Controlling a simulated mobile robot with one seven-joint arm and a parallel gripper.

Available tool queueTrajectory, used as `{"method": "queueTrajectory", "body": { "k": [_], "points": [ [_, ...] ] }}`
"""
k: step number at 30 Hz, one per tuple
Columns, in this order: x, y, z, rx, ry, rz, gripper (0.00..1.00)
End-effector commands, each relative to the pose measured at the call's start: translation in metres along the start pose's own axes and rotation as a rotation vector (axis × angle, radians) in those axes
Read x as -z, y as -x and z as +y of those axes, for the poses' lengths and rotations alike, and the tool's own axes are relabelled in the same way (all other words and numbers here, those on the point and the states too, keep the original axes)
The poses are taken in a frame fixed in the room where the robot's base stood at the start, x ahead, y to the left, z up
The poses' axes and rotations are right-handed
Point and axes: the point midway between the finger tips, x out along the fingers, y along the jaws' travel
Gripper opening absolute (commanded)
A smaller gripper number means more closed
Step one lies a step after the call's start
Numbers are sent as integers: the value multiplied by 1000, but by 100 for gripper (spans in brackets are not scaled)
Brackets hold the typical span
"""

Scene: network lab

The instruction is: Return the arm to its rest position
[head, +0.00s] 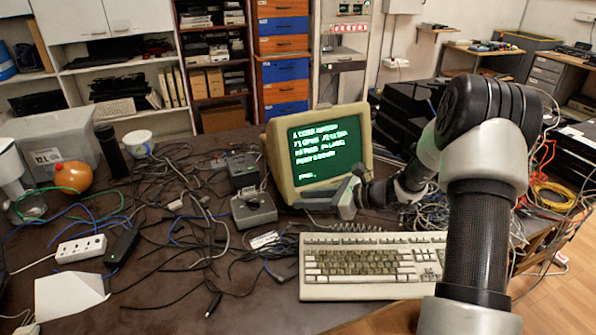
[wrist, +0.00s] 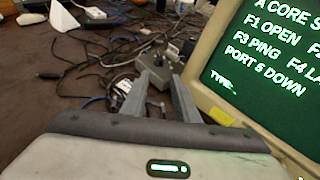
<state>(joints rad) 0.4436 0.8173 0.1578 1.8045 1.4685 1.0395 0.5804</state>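My arm (head: 478,230) rises at the right of the head view, bends at a thick dark elbow and reaches down left over the desk. My gripper (head: 335,193) is in front of the monitor's lower edge, above the back of the keyboard. In the wrist view, my gripper (wrist: 162,82) shows two grey fingers apart, with nothing held between them. The fingers point toward a grey joystick-like box (wrist: 155,68), which stands beyond the tips. The head view does not clearly show the gap between the fingers.
A beige monitor (head: 276,163) with green text stands close to my gripper. A keyboard (head: 318,290) lies in front. The joystick-like box (head: 254,212) sits left among tangled cables (head: 180,235). Dark equipment (head: 400,112) is stacked behind my arm; more cables hang at the right.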

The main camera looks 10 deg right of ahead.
Motion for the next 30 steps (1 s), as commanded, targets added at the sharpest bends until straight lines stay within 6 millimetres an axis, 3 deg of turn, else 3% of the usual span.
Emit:
{"method": "queueTrajectory", "body": {
  "k": [5, 8, 11, 15, 21, 24, 30],
  "points": [
    [-18, 4, 15, -37, 92, 33, 28],
    [-45, 15, 44, -107, 264, 99, 28],
    [-72, 35, 86, -203, 502, 192, 28],
    [-96, 72, 142, -332, 845, 329, 28],
    [-111, 136, 205, -498, 1320, 526, 28],
    [-112, 169, 228, -570, 1535, 623, 28],
    [-109, 217, 252, -668, 1833, 777, 28]
  ]
}}
